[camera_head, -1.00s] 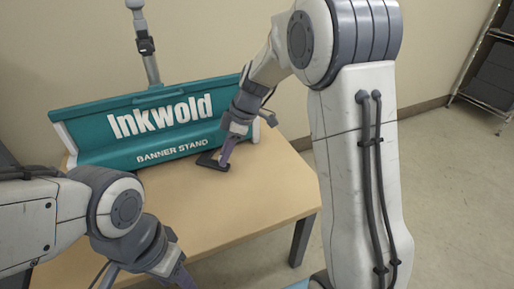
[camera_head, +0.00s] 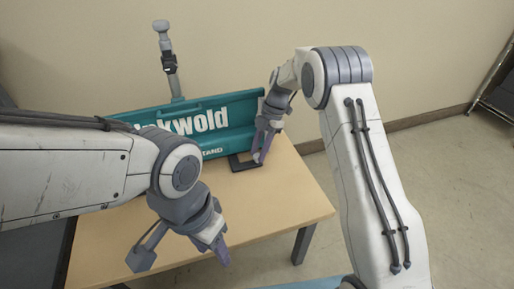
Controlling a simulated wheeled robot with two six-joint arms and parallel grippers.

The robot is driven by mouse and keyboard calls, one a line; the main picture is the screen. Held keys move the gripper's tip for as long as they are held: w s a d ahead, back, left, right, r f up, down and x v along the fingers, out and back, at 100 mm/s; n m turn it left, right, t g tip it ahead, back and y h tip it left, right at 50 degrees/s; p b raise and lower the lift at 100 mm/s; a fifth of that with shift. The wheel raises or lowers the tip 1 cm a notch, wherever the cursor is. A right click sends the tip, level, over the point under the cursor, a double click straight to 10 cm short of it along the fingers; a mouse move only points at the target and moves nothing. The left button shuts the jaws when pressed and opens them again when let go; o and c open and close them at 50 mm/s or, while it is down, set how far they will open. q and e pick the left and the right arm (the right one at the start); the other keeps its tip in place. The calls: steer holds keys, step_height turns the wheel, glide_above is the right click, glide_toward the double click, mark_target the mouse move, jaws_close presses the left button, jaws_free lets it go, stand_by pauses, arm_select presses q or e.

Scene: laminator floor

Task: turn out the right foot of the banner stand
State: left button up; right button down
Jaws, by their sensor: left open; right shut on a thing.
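The teal banner stand (camera_head: 236,112) with white "Inkwold" lettering sits along the back of the wooden table, partly hidden by my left arm. Its dark right foot (camera_head: 239,163) sticks out in front of the base near its right end. My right gripper (camera_head: 260,158) is shut on the foot, at its right side. My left gripper (camera_head: 224,254) is open and empty, above the front part of the table, well apart from the stand. The stand's left end and any left foot are hidden behind my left arm.
The table top (camera_head: 285,198) is bare between the stand and the front edge. A grey pole (camera_head: 174,82) rises behind the stand. A shelf rack (camera_head: 497,95) stands at the far right, with open floor before it.

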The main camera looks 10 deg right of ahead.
steer(key=shift+w+d+r, duration=0.1)
steer(key=shift+w+d, duration=0.1)
steer(key=shift+w, duration=0.05)
stand_by(0.3)
steer(key=c, duration=0.9)
jaws_free()
steer(key=shift+o, duration=0.2)
steer(key=p+v, duration=0.4)
steer(key=v, duration=0.6)
steer(key=shift+r+p, duration=0.2)
steer(key=shift+p, duration=0.1)
